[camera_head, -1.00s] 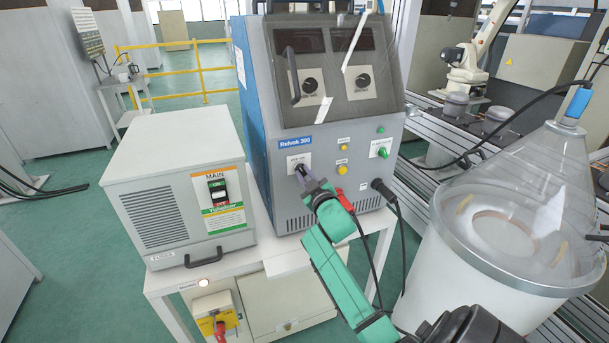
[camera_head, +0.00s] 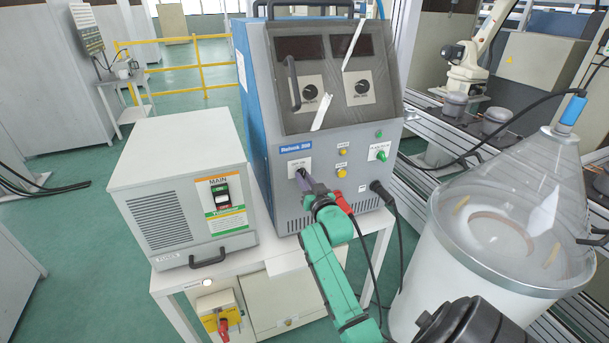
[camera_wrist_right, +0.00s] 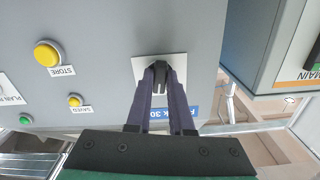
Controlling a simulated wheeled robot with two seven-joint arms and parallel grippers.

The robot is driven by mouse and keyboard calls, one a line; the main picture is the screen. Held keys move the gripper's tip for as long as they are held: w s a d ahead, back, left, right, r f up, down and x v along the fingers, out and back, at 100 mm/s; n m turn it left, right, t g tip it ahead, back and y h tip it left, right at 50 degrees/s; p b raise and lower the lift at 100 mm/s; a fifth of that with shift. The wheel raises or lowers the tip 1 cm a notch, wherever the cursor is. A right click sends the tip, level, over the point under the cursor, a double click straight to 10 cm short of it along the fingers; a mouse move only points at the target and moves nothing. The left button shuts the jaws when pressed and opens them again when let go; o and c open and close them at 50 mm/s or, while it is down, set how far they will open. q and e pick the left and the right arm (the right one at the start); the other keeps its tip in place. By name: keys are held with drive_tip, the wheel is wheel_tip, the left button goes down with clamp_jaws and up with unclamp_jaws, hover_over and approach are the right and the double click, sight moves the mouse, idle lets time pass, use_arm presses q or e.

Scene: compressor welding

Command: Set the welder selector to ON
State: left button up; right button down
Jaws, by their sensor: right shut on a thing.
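The welder (camera_head: 300,212) is a grey and blue cabinet on a white cart. Its selector (camera_wrist_right: 160,71) is a small dark knob on a pale square plate, seen in the wrist view at the upper middle. In the head view its plate (camera_head: 293,163) is low on the front panel, and the gripper covers most of the knob. My right gripper (camera_head: 301,176) reaches the knob from the front. In the wrist view its two dark fingers (camera_wrist_right: 160,82) are shut on the knob, one on each side. The selector's setting is not readable. My left gripper is not in view.
Yellow buttons (camera_wrist_right: 48,54) sit beside the selector. Red and black cable plugs (camera_head: 377,187) stick out at lower right of the panel. A box with a MAIN switch (camera_head: 220,192) stands on the left. A white drum with a clear cone (camera_head: 490,250) stands on the right.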

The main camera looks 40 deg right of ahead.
drive_tip(key=shift+f+m+p, duration=0.1)
drive_tip(key=shift+m+p, duration=0.65)
drive_tip(key=shift+m, duration=1.15)
drive_tip(key=c, duration=0.8)
unclamp_jaws()
drive_tip(key=b+v, duration=0.3)
drive_tip(key=v, duration=1.1)
drive_tip(key=shift+s+a, duration=0.2)
drive_tip(key=shift+s, duration=0.15)
